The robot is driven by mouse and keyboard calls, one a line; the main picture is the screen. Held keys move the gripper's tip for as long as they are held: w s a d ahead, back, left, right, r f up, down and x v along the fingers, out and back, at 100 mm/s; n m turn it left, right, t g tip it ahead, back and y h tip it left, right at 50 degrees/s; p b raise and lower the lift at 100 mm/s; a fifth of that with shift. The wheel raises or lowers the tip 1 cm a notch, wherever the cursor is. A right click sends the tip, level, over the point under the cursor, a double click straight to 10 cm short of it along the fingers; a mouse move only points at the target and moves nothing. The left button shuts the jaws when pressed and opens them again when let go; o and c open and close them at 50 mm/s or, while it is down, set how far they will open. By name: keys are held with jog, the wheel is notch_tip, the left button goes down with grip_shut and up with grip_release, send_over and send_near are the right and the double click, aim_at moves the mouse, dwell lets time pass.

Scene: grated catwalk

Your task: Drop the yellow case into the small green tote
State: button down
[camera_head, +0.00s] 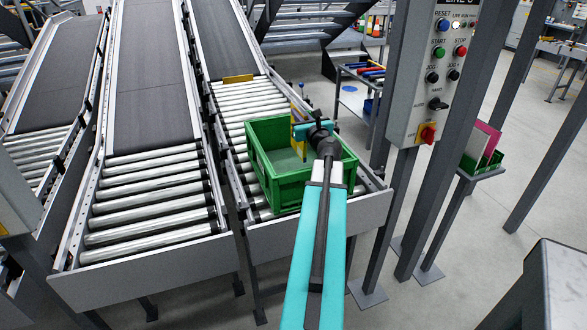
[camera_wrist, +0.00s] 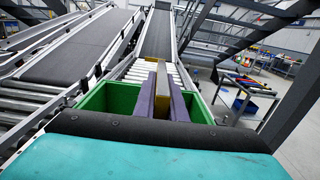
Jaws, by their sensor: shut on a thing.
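A green open tote (camera_head: 270,183) sits on the silver rollers at the near end of the right conveyor. My gripper (camera_head: 300,128) is over the tote's opening, shut on an upright yellow case (camera_head: 297,118). In the wrist view the case (camera_wrist: 161,90) stands between my two dark fingers, and the green tote walls (camera_wrist: 108,100) show on both sides of them. My wrist and fingers hide part of the case and of the tote's far rim. How far the case's lower end is above the tote floor I cannot tell.
A control panel (camera_head: 436,70) on grey posts stands close to the right of my arm. Beside it a small green holder (camera_head: 487,161) carries pink and white sheets. Other roller lanes (camera_head: 150,190) at left are empty.

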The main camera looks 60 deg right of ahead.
jog(key=shift+f, duration=0.35)
